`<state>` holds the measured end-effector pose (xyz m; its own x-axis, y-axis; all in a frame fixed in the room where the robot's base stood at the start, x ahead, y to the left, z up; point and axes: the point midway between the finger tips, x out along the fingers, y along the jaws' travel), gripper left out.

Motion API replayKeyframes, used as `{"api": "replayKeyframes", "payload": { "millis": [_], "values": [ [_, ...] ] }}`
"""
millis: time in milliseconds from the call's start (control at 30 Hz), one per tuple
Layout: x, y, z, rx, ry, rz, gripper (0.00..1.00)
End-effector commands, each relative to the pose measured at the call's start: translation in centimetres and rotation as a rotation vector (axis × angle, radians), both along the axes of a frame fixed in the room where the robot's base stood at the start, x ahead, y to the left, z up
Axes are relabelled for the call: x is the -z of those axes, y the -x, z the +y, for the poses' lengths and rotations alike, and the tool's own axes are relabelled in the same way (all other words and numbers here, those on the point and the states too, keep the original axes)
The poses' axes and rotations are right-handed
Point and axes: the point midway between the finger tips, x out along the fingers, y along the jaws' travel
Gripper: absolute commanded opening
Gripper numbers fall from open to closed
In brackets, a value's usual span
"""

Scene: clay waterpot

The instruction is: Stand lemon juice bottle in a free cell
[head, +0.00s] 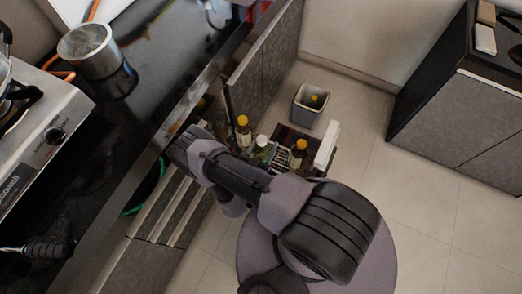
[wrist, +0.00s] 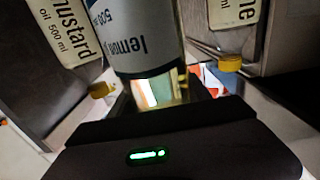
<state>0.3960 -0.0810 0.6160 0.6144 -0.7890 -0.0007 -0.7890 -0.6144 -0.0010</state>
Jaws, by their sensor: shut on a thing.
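The lemon juice bottle (wrist: 145,38) fills the upper middle of the wrist view, with a white label reading "lemon" and "500". My gripper (wrist: 157,92) is shut on it near the end closest to the camera. Only part of the bottle shows; its far end is out of frame. The free cell is not clearly visible in either view.
A mustard oil bottle (wrist: 65,28) stands left in the wrist view, another labelled bottle (wrist: 236,14) right. In the head view, yellow-capped bottles (head: 243,133) (head: 298,157) and a green one (head: 261,150) stand in a low pull-out. A grey bin (head: 307,117) is behind; floor at right is clear.

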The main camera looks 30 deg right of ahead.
Motion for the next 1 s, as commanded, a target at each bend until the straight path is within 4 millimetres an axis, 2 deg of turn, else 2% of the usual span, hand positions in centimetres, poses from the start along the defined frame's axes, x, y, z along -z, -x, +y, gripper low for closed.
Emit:
{"api": "replayKeyframes", "payload": {
  "millis": [767,1000],
  "values": [
    [0.1,-5.1,-6.5,0.001,0.001,-0.001,0.0],
    [2.8,-5.2,-6.6,-0.001,0.001,0.0,0.0]
  ]
}}
